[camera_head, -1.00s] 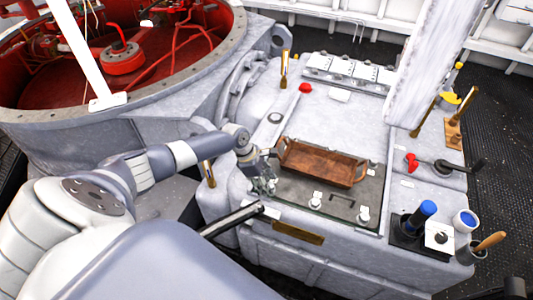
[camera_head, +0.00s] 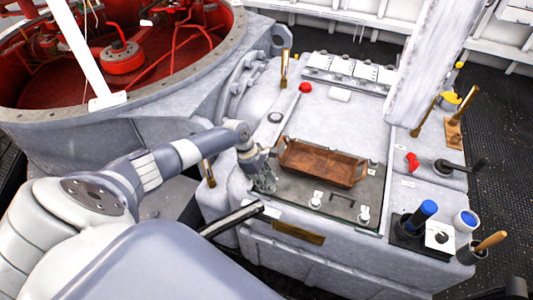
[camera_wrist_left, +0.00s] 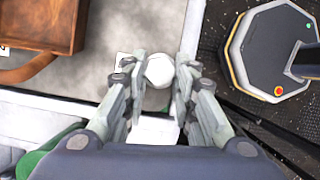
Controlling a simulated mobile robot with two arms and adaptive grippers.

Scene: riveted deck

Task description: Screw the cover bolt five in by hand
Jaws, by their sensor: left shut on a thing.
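My left gripper (camera_head: 262,184) is at the front left corner of the dark cover plate (camera_head: 342,207), pointing down. In the left wrist view its fingers (camera_wrist_left: 158,82) are closed on both sides of a white hexagonal bolt head (camera_wrist_left: 160,71), with a pale label plate just behind it. In the head view the gripper hides this bolt. Two more pale bolts stand along the plate's front edge, one in the middle (camera_head: 315,200) and one at the right (camera_head: 364,214). My right gripper is not in view.
A brown wooden tray (camera_head: 322,163) lies on the plate just right of my gripper. A black bar (camera_head: 232,219) is in front of it. A blue-topped tool (camera_head: 428,208) and a wooden-handled brush (camera_head: 490,240) stand at the right. A red-lined round opening (camera_head: 120,60) is at the back left.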

